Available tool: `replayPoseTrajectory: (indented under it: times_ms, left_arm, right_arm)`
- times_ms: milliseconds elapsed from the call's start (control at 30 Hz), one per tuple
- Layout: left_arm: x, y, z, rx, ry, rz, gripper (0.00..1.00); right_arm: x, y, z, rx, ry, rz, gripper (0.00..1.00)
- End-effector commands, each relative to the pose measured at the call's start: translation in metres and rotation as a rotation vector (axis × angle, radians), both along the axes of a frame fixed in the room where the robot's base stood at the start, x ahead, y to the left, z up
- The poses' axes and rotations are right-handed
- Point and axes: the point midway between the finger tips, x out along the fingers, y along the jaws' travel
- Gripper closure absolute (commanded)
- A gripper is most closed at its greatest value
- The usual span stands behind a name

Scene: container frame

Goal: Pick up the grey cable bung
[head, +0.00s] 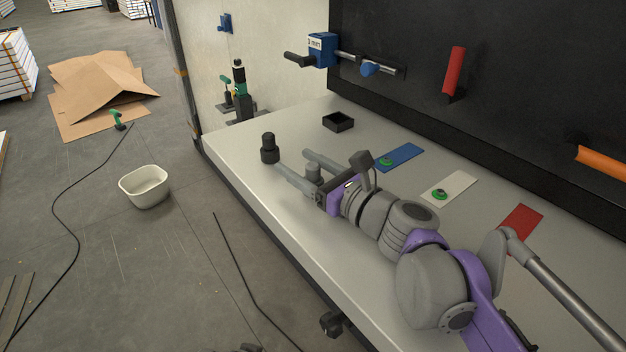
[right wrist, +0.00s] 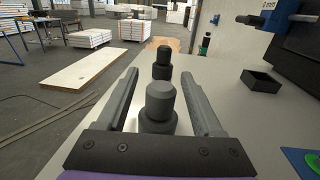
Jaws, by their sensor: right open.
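The grey cable bung (head: 314,173) stands upright on the pale worktop, a stepped cylinder with a narrower top. My right gripper (head: 291,161) is open, low over the worktop, with its fingers pointing to the far left end. The grey bung is between its two fingers, close to the palm. In the right wrist view the bung (right wrist: 160,104) shows between the fingers, with a gap on each side; its base is partly hidden by the gripper's palm. My left gripper is not in view.
A black bung (head: 269,149) stands just beyond the fingertips. An open black box (head: 338,122) and blue (head: 400,157), white (head: 449,188) and red (head: 520,222) mats lie toward the back wall. The worktop's front edge runs close beside my right arm.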

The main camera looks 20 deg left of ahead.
Motion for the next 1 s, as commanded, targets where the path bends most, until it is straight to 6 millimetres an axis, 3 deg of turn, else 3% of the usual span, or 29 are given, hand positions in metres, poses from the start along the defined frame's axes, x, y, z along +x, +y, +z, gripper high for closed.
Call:
replayPoseTrajectory:
  times_ms: [67,400,800,1000]
  left_arm:
    - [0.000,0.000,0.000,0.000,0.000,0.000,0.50]
    - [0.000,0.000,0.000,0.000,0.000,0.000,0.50]
    - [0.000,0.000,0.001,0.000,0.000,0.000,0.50]
    - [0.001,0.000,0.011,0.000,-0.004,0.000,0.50]
  right_arm:
    - [0.000,0.000,0.000,0.000,0.000,0.000,0.37]
    - [0.000,0.000,0.000,0.000,0.000,0.000,0.99]
    - [0.000,0.000,0.001,0.000,0.000,0.000,1.00]
    - [0.002,0.000,0.014,0.001,-0.001,0.000,1.00]
